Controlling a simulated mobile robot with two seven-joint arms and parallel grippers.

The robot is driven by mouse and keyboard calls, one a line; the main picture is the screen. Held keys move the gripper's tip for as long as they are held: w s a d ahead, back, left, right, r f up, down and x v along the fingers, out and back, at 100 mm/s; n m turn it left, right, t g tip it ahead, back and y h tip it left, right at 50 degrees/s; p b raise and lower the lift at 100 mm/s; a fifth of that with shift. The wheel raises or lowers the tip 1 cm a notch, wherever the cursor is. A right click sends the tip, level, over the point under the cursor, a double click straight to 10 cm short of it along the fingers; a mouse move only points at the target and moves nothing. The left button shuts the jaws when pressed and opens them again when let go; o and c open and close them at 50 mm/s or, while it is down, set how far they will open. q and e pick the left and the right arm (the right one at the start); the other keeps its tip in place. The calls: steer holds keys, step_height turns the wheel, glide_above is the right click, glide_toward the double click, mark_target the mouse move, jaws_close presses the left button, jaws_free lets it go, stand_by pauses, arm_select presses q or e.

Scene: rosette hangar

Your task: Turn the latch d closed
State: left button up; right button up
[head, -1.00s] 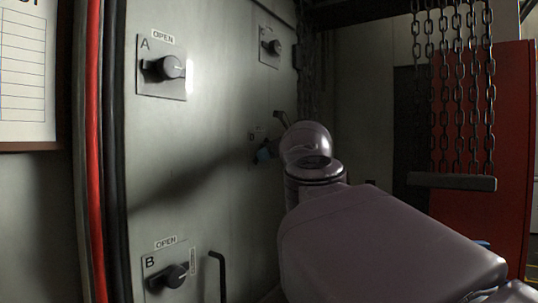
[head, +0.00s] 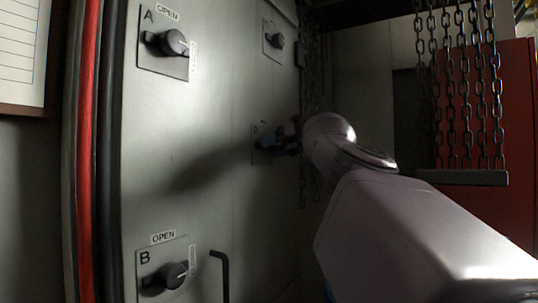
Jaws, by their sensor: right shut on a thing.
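The latch d (head: 257,157) is a small plate with a knob on the grey panel, right of the middle. My right gripper (head: 271,143) is at it, shut on its knob. The gripper and its shadow hide most of the knob, so I cannot tell which way the knob points. My right arm comes in from the lower right. My left gripper is not in view.
Latch A (head: 172,43), latch B (head: 169,277) and a third latch (head: 276,40) sit on the same panel (head: 205,120). A black bent handle (head: 222,270) stands beside B. Chains (head: 460,100) with a bar (head: 462,177) hang before a red cabinet (head: 515,150) at the right.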

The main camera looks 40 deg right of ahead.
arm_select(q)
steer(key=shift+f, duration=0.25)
arm_select(e)
steer(key=shift+r, duration=0.25)
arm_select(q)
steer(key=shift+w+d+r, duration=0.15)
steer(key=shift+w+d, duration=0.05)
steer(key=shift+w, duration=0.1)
arm_select(e)
steer(key=shift+r, duration=0.15)
steer(key=o, duration=0.8)
steer(key=shift+o, duration=0.5)
steer(key=shift+f, duration=0.25)
arm_select(q)
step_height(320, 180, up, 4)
steer(key=p, duration=0.3)
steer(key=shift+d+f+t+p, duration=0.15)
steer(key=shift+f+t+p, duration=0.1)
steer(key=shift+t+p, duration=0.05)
arm_select(e)
steer(key=v, duration=1)
steer(key=shift+s+d, duration=0.3)
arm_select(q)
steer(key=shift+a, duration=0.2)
